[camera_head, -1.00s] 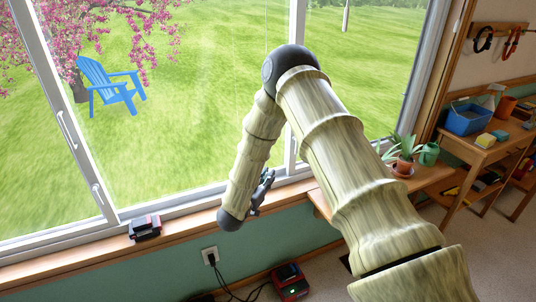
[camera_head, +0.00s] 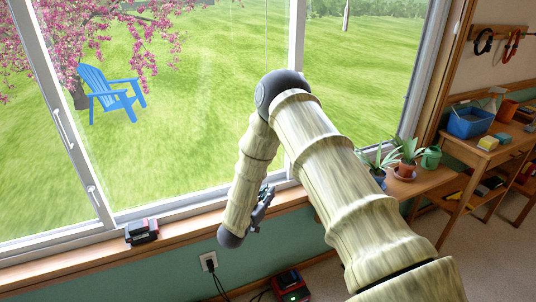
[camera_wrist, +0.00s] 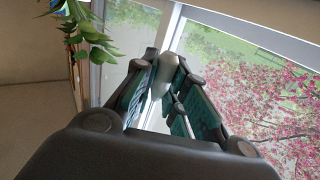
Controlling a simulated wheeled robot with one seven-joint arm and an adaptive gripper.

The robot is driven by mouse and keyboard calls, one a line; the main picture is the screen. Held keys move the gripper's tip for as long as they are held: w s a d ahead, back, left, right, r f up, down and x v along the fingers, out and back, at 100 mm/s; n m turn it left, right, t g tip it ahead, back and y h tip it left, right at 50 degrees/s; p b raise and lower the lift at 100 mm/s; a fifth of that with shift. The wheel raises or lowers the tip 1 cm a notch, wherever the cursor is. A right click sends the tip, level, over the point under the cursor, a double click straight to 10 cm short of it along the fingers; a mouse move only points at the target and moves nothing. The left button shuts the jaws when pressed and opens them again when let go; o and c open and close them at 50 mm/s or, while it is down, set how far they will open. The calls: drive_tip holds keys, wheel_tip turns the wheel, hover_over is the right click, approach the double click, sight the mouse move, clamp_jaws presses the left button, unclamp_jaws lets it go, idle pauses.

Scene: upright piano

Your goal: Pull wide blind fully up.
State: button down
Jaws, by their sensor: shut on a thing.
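My gripper (camera_head: 264,196) is low in front of the window sill in the head view, partly hidden by my own arm. In the wrist view its fingers (camera_wrist: 166,82) are closed around a pale grey, rounded piece (camera_wrist: 163,78), which looks like a cord's pull end. A thin cord (camera_head: 267,35) hangs down in front of the window pane and is lost behind my arm. No blind fabric shows clearly across the glass. A beige band (camera_wrist: 255,18) crosses the top of the wrist view; I cannot tell whether it is blind or wall.
A wooden sill (camera_head: 90,257) carries a red and black device (camera_head: 141,232). Potted plants (camera_head: 408,157) stand on a low shelf to the right, near my arm. A workbench with a blue bin (camera_head: 471,122) is farther right. Another device (camera_head: 290,285) sits below the sill.

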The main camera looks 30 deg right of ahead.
wheel_tip(320, 180, down, 7)
drive_tip(key=b, duration=0.3)
drive_tip(key=shift+r, duration=0.15)
drive_tip(key=shift+s, duration=0.1)
wheel_tip(320, 180, down, 9)
drive_tip(key=b, duration=0.4)
drive_tip(key=shift+b, duration=0.35)
wheel_tip(320, 180, down, 9)
drive_tip(key=b, duration=0.5)
wheel_tip(320, 180, down, 9)
drive_tip(key=b, duration=0.5)
idle(0.4)
